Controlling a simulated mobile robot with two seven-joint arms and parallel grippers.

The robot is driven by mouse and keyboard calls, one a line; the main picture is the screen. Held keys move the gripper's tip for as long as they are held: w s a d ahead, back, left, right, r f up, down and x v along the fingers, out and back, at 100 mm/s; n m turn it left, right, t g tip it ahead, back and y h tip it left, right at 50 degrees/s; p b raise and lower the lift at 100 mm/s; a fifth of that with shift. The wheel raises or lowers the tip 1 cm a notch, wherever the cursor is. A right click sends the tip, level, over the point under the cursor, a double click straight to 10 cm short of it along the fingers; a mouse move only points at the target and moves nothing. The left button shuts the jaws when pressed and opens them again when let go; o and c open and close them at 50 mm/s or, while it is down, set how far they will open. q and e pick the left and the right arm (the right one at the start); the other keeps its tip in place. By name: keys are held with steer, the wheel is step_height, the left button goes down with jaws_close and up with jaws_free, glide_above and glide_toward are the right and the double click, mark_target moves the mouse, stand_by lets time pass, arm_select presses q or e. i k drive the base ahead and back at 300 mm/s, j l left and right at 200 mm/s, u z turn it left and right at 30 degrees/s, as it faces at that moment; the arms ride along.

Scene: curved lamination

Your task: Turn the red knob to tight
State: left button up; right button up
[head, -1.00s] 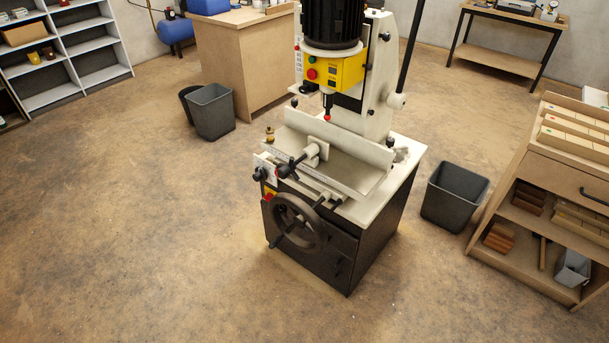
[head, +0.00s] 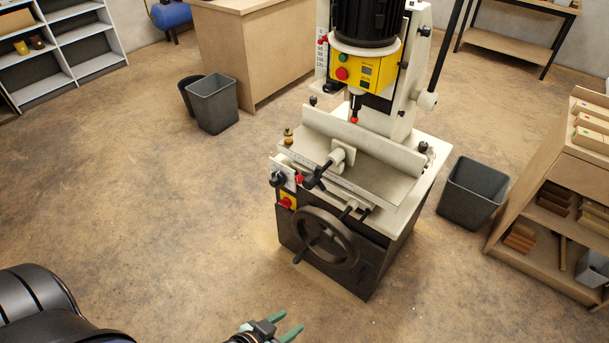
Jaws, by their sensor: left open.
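The mortising machine (head: 365,190) stands ahead on the floor. Several red parts show on it: a small red knob (head: 299,180) at the left front of its table, a red-tipped part (head: 354,120) under the head, a red button (head: 342,74) on the yellow panel and a red switch (head: 286,203) on a yellow plate. I cannot read any tight mark. My left gripper (head: 295,321) is at the bottom edge, its greenish fingers apart and empty, well short of the machine. My right gripper is not in view.
A black handwheel (head: 326,237) and a clamp handle (head: 317,177) stick out from the machine's front. Grey bins stand left (head: 214,104) and right (head: 472,193). A wooden shelf unit (head: 545,190) is at the right. The floor in front and left is clear.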

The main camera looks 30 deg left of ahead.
mark_target(298, 178)
steer(key=i+j+z, duration=0.15)
steer(key=j, duration=0.45)
steer(key=i+j+z, duration=0.15)
steer(key=j, duration=0.45)
steer(key=j+z, duration=0.1)
steer(key=j, duration=0.55)
steer(key=i+j, duration=0.1)
steer(key=j, duration=0.75)
steer(key=i+j, duration=0.1)
steer(key=j, duration=0.7)
